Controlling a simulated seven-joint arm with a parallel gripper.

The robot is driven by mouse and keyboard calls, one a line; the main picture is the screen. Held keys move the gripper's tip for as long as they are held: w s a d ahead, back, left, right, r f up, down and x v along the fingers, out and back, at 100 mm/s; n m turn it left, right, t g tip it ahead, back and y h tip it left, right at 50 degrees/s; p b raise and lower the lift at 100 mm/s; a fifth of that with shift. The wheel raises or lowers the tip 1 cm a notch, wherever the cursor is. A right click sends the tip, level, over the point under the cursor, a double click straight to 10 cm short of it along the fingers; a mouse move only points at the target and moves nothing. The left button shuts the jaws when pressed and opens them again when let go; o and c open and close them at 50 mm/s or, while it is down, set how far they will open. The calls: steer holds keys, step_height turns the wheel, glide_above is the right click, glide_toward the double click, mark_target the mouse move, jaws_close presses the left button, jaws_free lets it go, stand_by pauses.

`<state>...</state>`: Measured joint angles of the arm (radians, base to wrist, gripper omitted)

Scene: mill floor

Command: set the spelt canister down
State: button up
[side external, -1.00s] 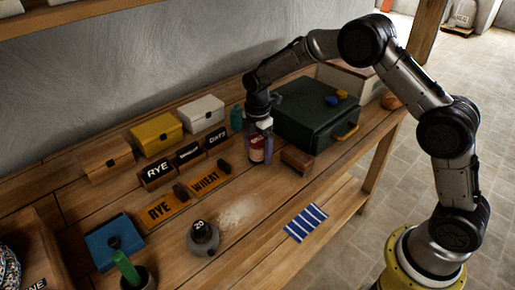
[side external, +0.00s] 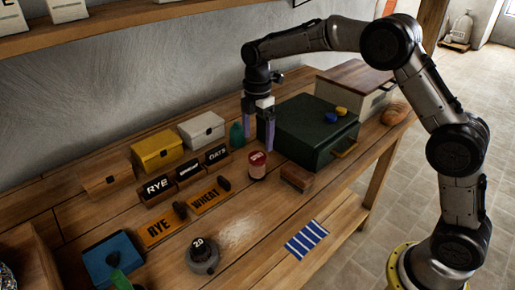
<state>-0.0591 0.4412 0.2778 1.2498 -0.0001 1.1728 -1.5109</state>
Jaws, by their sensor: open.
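A small canister (side external: 257,168) with a dark red top and a pale label stands upright on the wooden bench. Its label is too small to read, so I cannot confirm that it is the spelt one. My gripper (side external: 259,147) is open and empty, with its two purple fingers pointing down just above and behind the canister in the side view. Nothing is held between them.
A dark green case (side external: 310,132) stands close to the right, with a small wooden block (side external: 296,178) in front. A teal bottle (side external: 237,135) is behind left. Name blocks (side external: 157,188) and orange RYE and WHEAT plates (side external: 160,228) lie left. Bench around the flour patch (side external: 238,232) is mostly clear.

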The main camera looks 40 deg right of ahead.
steer(key=shift+r, duration=0.75)
steer(key=s+d+r+m+t, duration=0.1)
steer(key=s+r+m, duration=0.35)
steer(key=s, duration=0.35)
steer(key=s+d+r+m+t, duration=0.1)
steer(key=s+r+m+t, duration=0.1)
steer(key=s+r+m, duration=0.35)
steer(key=s+d+f+m+t, duration=0.1)
steer(key=s+m, duration=0.7)
steer(key=s, duration=1.2)
steer(key=shift+f+t, duration=0.7)
steer(key=shift+t, duration=0.1)
